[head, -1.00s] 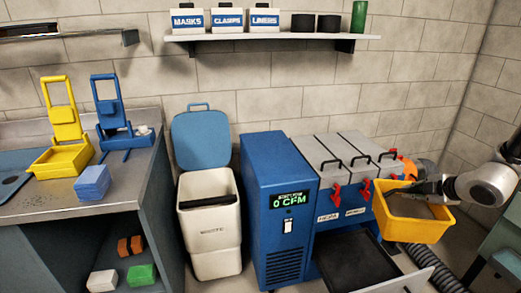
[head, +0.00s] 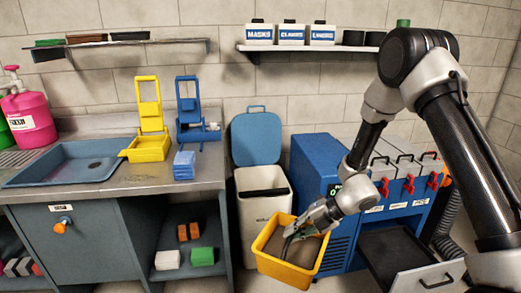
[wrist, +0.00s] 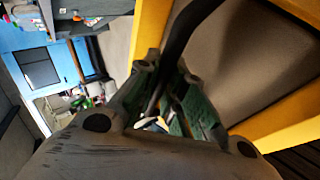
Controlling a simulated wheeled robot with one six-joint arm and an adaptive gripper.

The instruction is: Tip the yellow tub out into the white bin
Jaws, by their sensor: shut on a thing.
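The yellow tub (head: 297,274) hangs from my gripper (head: 294,232) in front of the white bin, to its lower right in the head view. Brownish-grey material fills its inside. In the wrist view the tub's yellow wall (wrist: 285,117) and dark handle (wrist: 186,28) are close up. My gripper (wrist: 165,95) is shut on the handle. The tub looks nearly level, slightly tilted. The white bin (head: 250,215) stands on the floor with its blue lid (head: 256,139) raised open at the back. The tub overlaps part of the bin's front in the picture.
A blue machine (head: 313,170) stands right of the bin, with an open drawer (head: 392,250) low in front. A grey workbench (head: 90,215) with a sink is at the left. A shelf (head: 300,47) with labelled boxes is above.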

